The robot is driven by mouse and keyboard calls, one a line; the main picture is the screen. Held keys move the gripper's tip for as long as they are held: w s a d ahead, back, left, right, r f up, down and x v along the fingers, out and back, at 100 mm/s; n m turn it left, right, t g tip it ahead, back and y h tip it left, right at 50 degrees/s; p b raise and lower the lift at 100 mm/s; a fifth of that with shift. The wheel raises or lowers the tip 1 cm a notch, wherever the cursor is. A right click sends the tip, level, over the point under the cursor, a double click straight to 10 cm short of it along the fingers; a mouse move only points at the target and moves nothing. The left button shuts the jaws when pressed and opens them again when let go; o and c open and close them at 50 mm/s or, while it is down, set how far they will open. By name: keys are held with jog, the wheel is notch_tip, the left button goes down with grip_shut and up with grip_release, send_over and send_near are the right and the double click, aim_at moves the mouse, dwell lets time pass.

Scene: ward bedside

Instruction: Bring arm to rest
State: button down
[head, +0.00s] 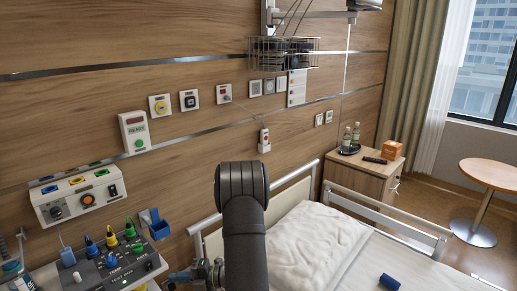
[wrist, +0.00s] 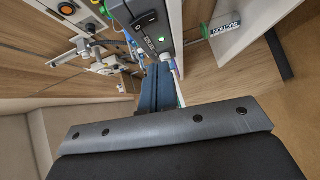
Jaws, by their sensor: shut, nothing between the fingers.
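My arm rises from the bottom middle of the head view, its dark rounded joint (head: 243,180) in front of the wall and the bed's head end.
A bed (head: 318,240) with a white rail (head: 290,180) lies right of my arm. A console (head: 115,265) with coloured knobs and a blue holder (head: 155,222) stand left. A cabinet (head: 355,178) with bottles and a round table (head: 490,172) are farther right. Open floor shows beside the bed.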

jog(key=shift+d+r, duration=0.1)
jog(key=shift+d, duration=0.8)
